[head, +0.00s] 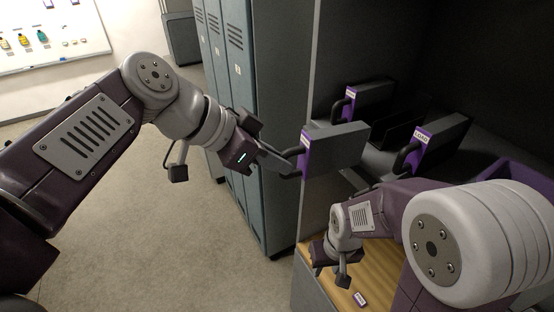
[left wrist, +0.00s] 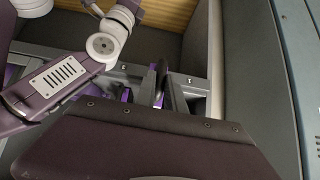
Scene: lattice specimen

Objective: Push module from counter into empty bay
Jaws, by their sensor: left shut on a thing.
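My left gripper (head: 288,164) is shut on the black handle of a grey module (head: 340,146) with a purple front plate, in the middle of the head view. The module is level, in front of the dark rack opening, clear of the counter (head: 385,278). Its far end is close to the rack; I cannot tell whether it has entered a bay. Two similar modules (head: 373,98) (head: 440,143) sit in the rack, with a dark gap (head: 405,122) between them. My right gripper (head: 332,268) is low over the counter; its jaw state is unclear.
My right arm crosses the lower right, in front of part of the rack and counter. A small labelled tag (head: 360,299) lies on the wooden counter. Blue-grey lockers (head: 275,95) stand close behind my left gripper. Open floor (head: 150,220) lies to the left.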

